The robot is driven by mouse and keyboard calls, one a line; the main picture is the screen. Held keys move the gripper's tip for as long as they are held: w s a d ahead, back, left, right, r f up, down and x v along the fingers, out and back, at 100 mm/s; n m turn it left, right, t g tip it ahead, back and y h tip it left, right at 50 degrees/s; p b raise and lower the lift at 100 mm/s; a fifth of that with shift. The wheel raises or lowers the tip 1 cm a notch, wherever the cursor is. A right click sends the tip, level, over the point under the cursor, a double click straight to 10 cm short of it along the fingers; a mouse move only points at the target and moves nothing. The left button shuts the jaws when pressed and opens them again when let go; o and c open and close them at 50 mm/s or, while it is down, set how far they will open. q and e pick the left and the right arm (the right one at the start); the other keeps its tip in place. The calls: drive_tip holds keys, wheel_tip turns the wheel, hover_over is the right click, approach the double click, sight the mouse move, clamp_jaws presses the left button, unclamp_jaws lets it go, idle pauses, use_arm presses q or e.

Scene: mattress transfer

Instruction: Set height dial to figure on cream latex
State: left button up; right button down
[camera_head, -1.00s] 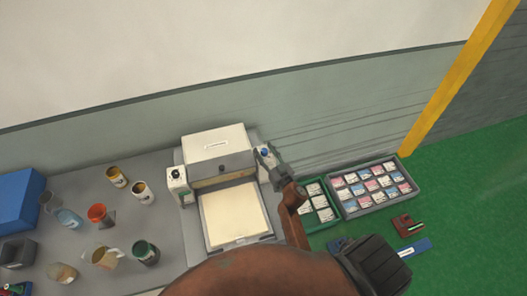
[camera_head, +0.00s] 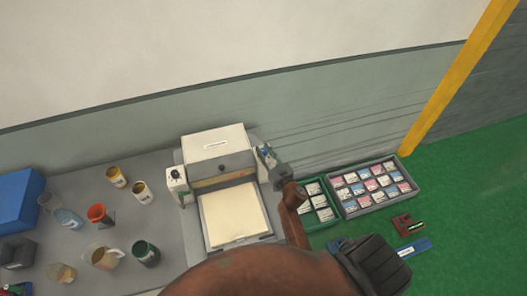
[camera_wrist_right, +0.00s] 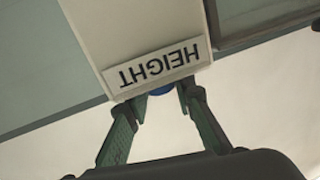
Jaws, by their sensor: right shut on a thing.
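The white machine (camera_head: 217,147) stands against the wall, with a cream sheet (camera_head: 234,214) lying flat in front of it. In the right wrist view a panel labelled HEIGHT (camera_wrist_right: 158,66) appears upside down. Just below the label a small piece of the blue height dial (camera_wrist_right: 161,90) shows between the fingertips of my right gripper (camera_wrist_right: 163,93). In the head view my right gripper (camera_head: 268,161) is at the machine's right side, shut on the dial. The dial's pointer and scale are hidden. My left gripper is out of view.
A second dial box (camera_head: 176,180) stands at the machine's left. A grey tray of cards (camera_head: 375,206) and a green tray (camera_head: 333,222) lie right.

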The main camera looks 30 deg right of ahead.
drive_tip(key=shift+d+n+y+p, duration=0.1)
drive_tip(key=shift+n+y+p, duration=0.95)
drive_tip(key=shift+y, duration=0.85)
drive_tip(key=shift+n+g+y, duration=0.3)
drive_tip(key=shift+n+y, duration=0.25)
drive_tip(key=shift+y, duration=0.05)
drive_tip(key=n+y+b, duration=0.1)
drive_tip(key=y, duration=0.1)
drive_tip(key=shift+d+f+n+g+y, duration=0.1)
drive_tip(key=shift+f+n+g+y, duration=0.05)
drive_tip(key=shift+n+g+y, duration=0.2)
drive_tip(key=n+g+y+b, duration=0.2)
drive_tip(key=y+b, duration=0.1)
drive_tip(key=b, duration=0.1)
drive_tip(key=n+g+y+b, duration=0.3)
drive_tip(key=y+b, duration=0.1)
drive_tip(key=b, duration=0.1)
drive_tip(key=shift+w+f+n+g, duration=0.1)
drive_tip(key=shift+f+n+g, duration=0.05)
drive_tip(key=shift+n+g, duration=0.2)
drive_tip(key=shift+r+n+g+y+b, duration=0.25)
drive_tip(key=shift+n+g+y+b, duration=0.4)
drive_tip(key=shift+b, duration=0.7)
drive_tip(key=c, duration=1.7)
unclamp_jaws()
drive_tip(key=shift+o, duration=0.4)
